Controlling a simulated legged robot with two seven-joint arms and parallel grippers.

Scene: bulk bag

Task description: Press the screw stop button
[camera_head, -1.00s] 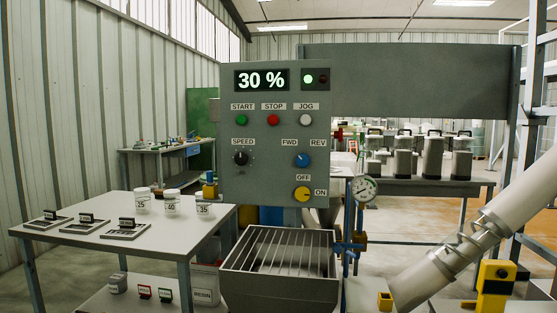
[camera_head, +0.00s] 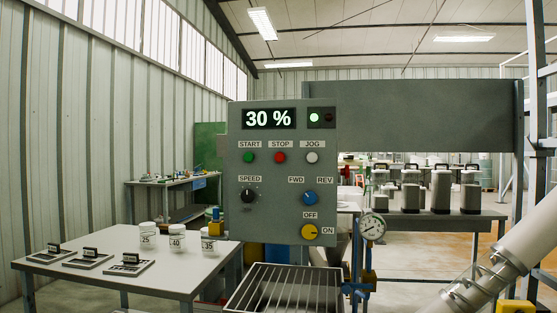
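A grey control panel (camera_head: 270,190) stands upright near the middle of the head view. Its red STOP button (camera_head: 280,157) sits in the upper row, between the green START button (camera_head: 249,157) and the white JOG button (camera_head: 312,158). The display (camera_head: 269,118) reads 30 %, and a green lamp (camera_head: 314,118) beside it is lit. Below are the black speed knob (camera_head: 249,196), the blue FWD/REV knob (camera_head: 310,198) and the yellow OFF/ON knob (camera_head: 309,232). Nothing covers the buttons. Neither of my grippers is in view.
A slatted metal hopper (camera_head: 285,288) stands below the panel, with a pressure gauge (camera_head: 372,227) at its right. A table (camera_head: 130,262) with white jars stands at left. A slanted light-grey tube (camera_head: 510,250) crosses the lower right. The space before the panel looks clear.

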